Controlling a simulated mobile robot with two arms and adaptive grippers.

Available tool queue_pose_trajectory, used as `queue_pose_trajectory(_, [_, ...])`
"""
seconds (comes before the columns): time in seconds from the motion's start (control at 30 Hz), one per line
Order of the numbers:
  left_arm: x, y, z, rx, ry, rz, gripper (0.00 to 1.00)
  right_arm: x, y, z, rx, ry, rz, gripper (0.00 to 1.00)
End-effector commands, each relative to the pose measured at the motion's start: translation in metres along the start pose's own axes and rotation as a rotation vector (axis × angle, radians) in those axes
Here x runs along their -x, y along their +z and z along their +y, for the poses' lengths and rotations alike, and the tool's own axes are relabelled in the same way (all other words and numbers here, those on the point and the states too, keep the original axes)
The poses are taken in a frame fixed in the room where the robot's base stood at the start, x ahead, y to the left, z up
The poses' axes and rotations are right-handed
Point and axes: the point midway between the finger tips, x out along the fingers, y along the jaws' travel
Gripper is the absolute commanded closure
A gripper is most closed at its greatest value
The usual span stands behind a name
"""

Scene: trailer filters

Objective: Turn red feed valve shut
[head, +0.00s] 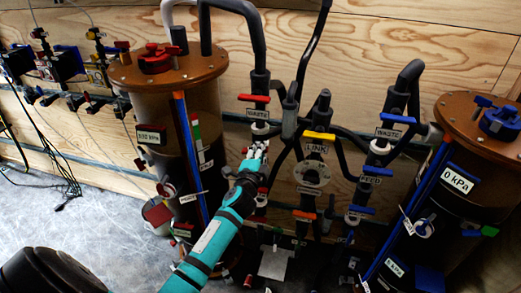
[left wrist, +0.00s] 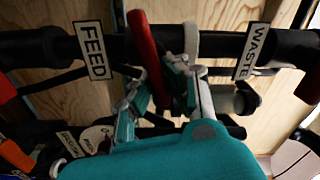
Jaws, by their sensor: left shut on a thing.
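The red feed valve's lever (left wrist: 147,55) shows in the left wrist view between the FEED label (left wrist: 89,50) and the WASTE label (left wrist: 254,50). It lies across the dark pipe, and its lower end runs down between my fingers. My left gripper (left wrist: 168,95) is shut on this lever. In the head view my left gripper (head: 257,153) is at the left vertical pipe, below the WASTE label (head: 255,114) and its red lever (head: 254,98). It hides most of the feed valve there. My right gripper is not in view.
A left filter tank (head: 150,105) with a red cap stands close beside my arm. A right tank (head: 455,215) has a blue cap. A yellow LINK valve (head: 318,136) and blue-handled valves (head: 397,119) are to the right. Hoses crowd the space; grey floor (head: 100,235) is open at left.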

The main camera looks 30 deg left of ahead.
Motion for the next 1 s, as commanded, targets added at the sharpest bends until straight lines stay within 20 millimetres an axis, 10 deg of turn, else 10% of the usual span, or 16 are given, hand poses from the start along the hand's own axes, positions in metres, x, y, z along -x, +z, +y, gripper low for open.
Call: queue_pose_trajectory(1.0, [0.0005, 0.0011, 0.0086, -0.312, 0.003, 0.001, 1.00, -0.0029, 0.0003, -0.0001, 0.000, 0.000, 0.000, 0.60])
